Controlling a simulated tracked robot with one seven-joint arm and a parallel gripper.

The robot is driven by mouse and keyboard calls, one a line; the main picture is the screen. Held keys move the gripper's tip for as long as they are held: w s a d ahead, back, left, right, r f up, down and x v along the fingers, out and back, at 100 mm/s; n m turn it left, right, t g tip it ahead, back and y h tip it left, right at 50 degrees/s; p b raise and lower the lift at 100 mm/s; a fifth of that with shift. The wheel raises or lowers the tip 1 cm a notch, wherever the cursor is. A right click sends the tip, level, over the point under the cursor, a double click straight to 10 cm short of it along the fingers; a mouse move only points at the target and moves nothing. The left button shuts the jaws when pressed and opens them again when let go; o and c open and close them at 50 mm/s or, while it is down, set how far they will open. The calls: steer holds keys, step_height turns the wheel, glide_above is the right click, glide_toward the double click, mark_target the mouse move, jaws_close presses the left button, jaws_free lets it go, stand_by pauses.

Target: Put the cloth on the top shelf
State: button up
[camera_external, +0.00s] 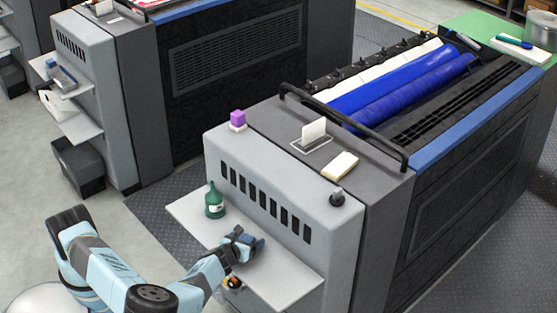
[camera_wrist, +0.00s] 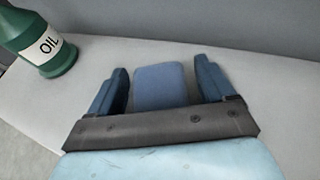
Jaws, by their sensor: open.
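A folded blue cloth (camera_wrist: 162,86) lies on a pale grey shelf (camera_wrist: 285,95), between the fingertips of my gripper (camera_wrist: 164,92) in the wrist view. The fingers are open, one on each side of it, with small gaps. In the external view, my gripper (camera_external: 243,241) is low over the white shelf (camera_external: 285,277) on the near machine's end. The cloth is mostly hidden there, with a blue bit (camera_external: 258,243) beside the fingers. I cannot tell whether another shelf lies below.
A green oil bottle (camera_external: 214,201) stands on the same shelf, left of my gripper; it also shows in the wrist view (camera_wrist: 40,42). The machine's slotted grey wall (camera_external: 265,198) rises behind the shelf. A small orange and black item (camera_external: 233,283) shows below my wrist.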

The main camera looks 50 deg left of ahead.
steer(key=shift+r, duration=0.1)
steer(key=shift+v, duration=6)
steer(key=shift+d, duration=0.1)
